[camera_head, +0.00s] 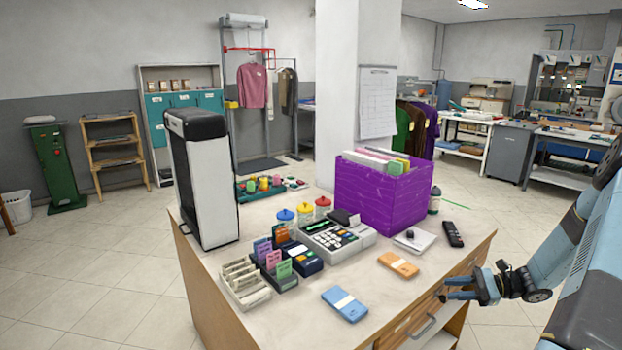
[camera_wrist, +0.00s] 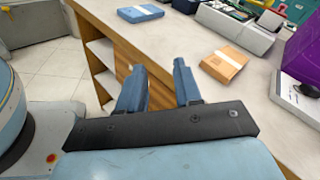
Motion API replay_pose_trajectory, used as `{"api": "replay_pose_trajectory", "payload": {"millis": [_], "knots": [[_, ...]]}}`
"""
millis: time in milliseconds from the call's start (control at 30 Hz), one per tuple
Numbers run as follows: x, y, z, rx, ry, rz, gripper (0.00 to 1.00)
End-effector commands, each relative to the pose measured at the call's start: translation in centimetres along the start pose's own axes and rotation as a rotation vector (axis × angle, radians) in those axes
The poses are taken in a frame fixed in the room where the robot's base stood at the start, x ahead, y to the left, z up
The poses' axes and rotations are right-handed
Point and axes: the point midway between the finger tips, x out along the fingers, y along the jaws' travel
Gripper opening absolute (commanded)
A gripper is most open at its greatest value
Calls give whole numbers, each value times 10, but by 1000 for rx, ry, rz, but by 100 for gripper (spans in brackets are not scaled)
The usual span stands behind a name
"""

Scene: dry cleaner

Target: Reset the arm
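The fingers point toward the counter edge. An orange bundle with a pale band (camera_head: 398,264) and a blue bundle with a pale band (camera_head: 344,303) lie on the counter, apart from my gripper. The same orange bundle (camera_wrist: 224,65) and blue bundle (camera_wrist: 140,13) show in the wrist view.
A drawer handle (camera_head: 422,328) sticks out below my gripper. Tiled floor (camera_head: 480,218) is open behind the counter.

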Motion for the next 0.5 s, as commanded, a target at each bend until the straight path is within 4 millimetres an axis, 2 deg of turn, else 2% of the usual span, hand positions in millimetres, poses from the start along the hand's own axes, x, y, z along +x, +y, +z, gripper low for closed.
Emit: {"api": "replay_pose_trajectory", "payload": {"millis": [100,500], "knots": [[11,-5,30,-54,60,102,34],[43,-5,121,-249,255,403,34]]}}
